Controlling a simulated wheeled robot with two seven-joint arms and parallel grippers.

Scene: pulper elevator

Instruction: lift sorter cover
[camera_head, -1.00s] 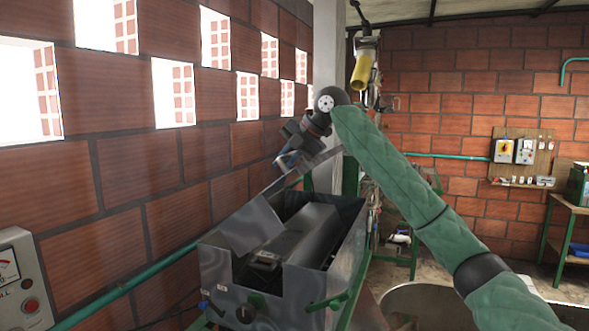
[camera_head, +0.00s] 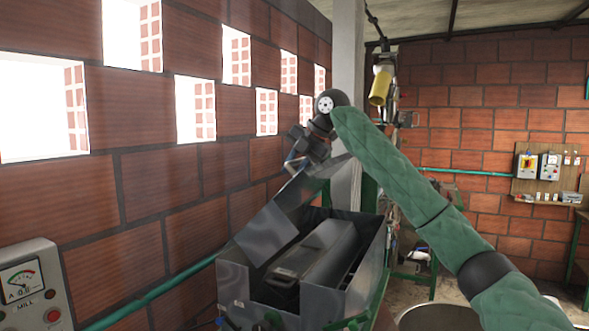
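The sorter cover (camera_head: 266,235) is a grey sheet-metal lid, tilted up steeply over the open metal sorter box (camera_head: 308,308). Its upper end reaches my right gripper (camera_head: 295,163), and its lower end hangs over the left side of the box. My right gripper is dark, at the end of my green-sleeved arm, and appears shut on the cover's upper edge; its fingertips are small and partly hidden. Inside the box a long dark grey housing (camera_head: 325,250) is exposed. My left gripper is not in view.
A brick wall with window openings runs along the left, with a green pipe (camera_head: 150,295) and a mill meter panel (camera_head: 30,285). A concrete pillar (camera_head: 347,100) stands behind the gripper. A yellow hoist-like piece (camera_head: 380,87) hangs right of the pillar. A round metal vessel (camera_head: 440,316) is at lower right.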

